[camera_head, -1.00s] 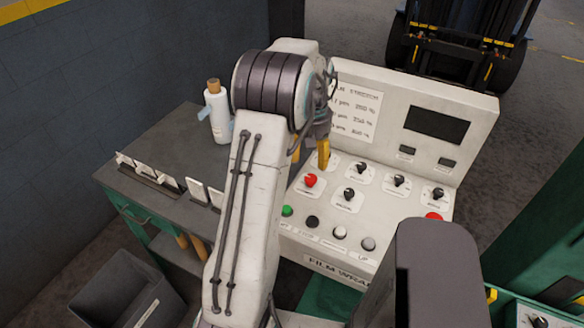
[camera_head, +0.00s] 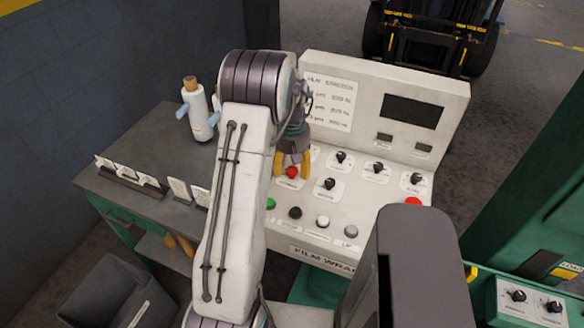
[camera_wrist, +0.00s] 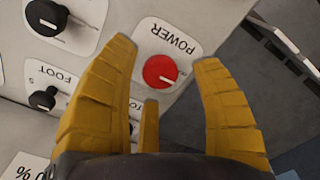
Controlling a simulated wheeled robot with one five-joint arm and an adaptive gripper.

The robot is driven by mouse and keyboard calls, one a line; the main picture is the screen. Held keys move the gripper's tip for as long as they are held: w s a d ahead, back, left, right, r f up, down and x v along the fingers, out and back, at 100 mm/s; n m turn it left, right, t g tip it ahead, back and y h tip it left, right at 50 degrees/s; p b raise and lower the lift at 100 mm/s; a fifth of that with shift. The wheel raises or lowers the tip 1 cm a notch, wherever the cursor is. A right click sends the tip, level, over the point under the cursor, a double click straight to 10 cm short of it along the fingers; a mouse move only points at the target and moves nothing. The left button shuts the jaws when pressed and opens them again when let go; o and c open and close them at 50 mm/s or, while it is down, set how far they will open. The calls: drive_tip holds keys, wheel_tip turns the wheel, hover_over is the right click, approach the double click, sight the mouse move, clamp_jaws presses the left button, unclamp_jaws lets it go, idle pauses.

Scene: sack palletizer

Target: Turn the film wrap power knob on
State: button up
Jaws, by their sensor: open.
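The film wrap panel (camera_head: 285,235) is white, with several knobs and buttons. Its red power knob (camera_wrist: 161,72) sits on a white label reading POWER in the wrist view, where the label appears upside down. The knob has a pale pointer line. In the head view the red knob (camera_head: 291,172) shows between my gripper's yellow fingers. My gripper (camera_wrist: 160,58) is open, with one finger on each side of the knob in the wrist view and a third finger below it. The fingers appear apart from the knob; the exact height above it is hard to tell.
Black knobs (camera_head: 329,184) stand close to the power knob, and a button row (camera_head: 295,213) lies in front. A raised back panel with a dark screen (camera_head: 412,111) rises behind. A bottle (camera_head: 196,112) stands on the grey bench (camera_head: 150,150) at left.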

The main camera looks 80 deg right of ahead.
drive_tip(key=shift+f, duration=0.55)
clamp_jaws()
idle(0.4)
